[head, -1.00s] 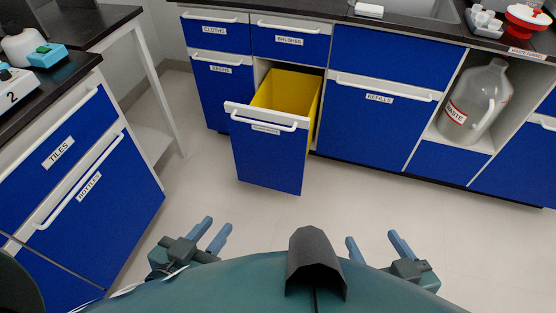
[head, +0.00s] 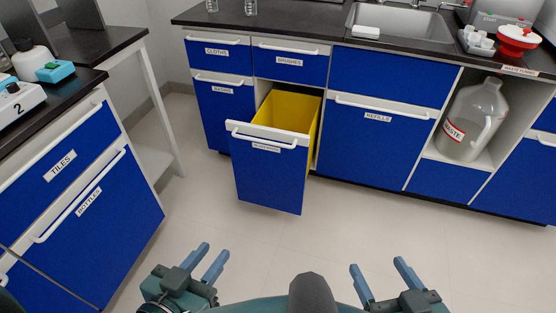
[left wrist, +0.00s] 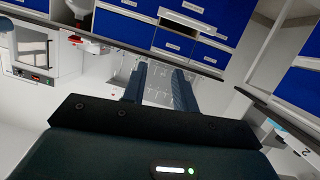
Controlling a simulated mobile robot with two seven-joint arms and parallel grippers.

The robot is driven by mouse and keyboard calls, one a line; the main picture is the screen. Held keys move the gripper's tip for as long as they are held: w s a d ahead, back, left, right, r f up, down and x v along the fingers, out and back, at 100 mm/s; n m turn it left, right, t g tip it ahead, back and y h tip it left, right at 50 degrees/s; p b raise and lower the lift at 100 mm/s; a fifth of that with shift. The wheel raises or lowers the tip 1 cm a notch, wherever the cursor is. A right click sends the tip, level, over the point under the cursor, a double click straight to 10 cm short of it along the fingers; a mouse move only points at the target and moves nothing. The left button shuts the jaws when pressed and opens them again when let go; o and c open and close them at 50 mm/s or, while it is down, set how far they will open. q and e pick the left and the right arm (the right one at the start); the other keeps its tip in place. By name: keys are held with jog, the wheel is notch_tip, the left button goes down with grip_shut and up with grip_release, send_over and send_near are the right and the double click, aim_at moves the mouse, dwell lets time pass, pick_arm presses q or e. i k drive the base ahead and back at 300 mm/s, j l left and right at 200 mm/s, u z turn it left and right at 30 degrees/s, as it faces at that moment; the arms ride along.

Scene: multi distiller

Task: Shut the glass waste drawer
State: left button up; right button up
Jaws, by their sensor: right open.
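The pulled-out waste drawer (head: 268,180) has a blue front, a white top edge with a bar handle (head: 266,140), and a yellow bin (head: 288,110) inside. It stands open below the BRUSHES drawer; its label is too small to read. My left gripper (head: 214,250) is open and empty, low in the head view, nearer to me than the drawer and apart from it. Its spread fingers also show in the left wrist view (left wrist: 160,75). My right gripper (head: 379,264) is open and empty, to the right and apart from the drawer.
Bare floor (head: 300,225) lies between my grippers and the drawer. The TILES and BOTTLES cabinet (head: 120,240) stands close on the left. A REFILLS cabinet (head: 375,150) and a waste jug (head: 470,120) are on the right, under the sink counter.

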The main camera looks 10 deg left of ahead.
aim_at(272, 155)
jog(key=i+l+z, duration=0.1)
jog(key=i+l, duration=0.2)
jog(key=i, duration=0.15)
jog(key=i+l+z, duration=0.15)
jog(key=i+l, duration=0.15)
jog(key=i, duration=0.2)
